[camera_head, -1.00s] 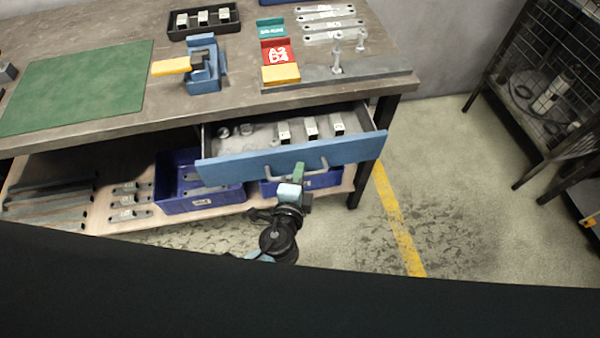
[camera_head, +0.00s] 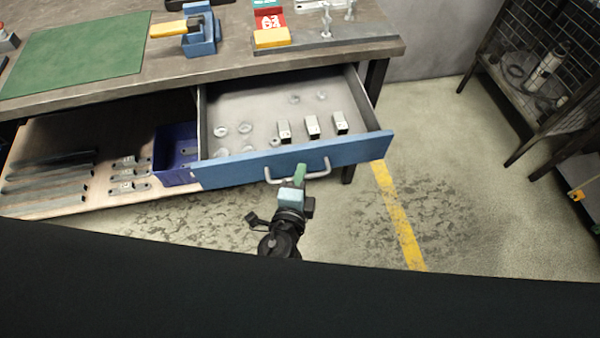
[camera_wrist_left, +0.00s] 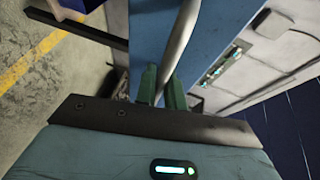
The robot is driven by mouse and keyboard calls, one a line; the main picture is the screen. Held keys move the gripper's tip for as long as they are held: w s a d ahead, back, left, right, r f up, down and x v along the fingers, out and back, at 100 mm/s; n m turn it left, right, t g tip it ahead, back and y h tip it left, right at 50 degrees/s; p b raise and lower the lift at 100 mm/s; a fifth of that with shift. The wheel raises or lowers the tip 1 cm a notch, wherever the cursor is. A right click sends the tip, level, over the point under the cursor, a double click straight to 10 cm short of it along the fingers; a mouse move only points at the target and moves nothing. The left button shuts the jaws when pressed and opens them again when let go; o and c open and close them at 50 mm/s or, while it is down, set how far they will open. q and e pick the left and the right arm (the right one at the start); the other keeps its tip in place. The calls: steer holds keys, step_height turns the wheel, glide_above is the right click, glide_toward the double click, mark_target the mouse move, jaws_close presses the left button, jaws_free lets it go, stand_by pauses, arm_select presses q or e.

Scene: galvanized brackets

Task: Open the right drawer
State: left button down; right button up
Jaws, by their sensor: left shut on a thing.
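The blue-fronted right drawer (camera_head: 235,171) stands pulled far out from under the workbench. Its metal bar handle (camera_head: 318,174) is on the front panel. In the left wrist view the green fingers (camera_wrist_left: 162,90) sit on both sides of the handle bar (camera_wrist_left: 181,40), in front of the blue panel. Inside the drawer are several round metal pieces and three upright metal brackets (camera_head: 312,126). My right gripper does not show.
The workbench (camera_head: 110,88) carries a green mat (camera_head: 75,55) and a blue fixture (camera_head: 200,35). On the lower shelf are a blue bin (camera_head: 176,150) and flat metal parts. Open floor with a yellow line (camera_head: 398,220) lies to the right, before a mesh rack (camera_head: 535,60).

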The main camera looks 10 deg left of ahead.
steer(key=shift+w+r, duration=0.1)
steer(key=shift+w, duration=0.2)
arm_select(q)
steer(key=c, duration=1.5)
jaws_free()
steer(key=shift+s, duration=0.15)
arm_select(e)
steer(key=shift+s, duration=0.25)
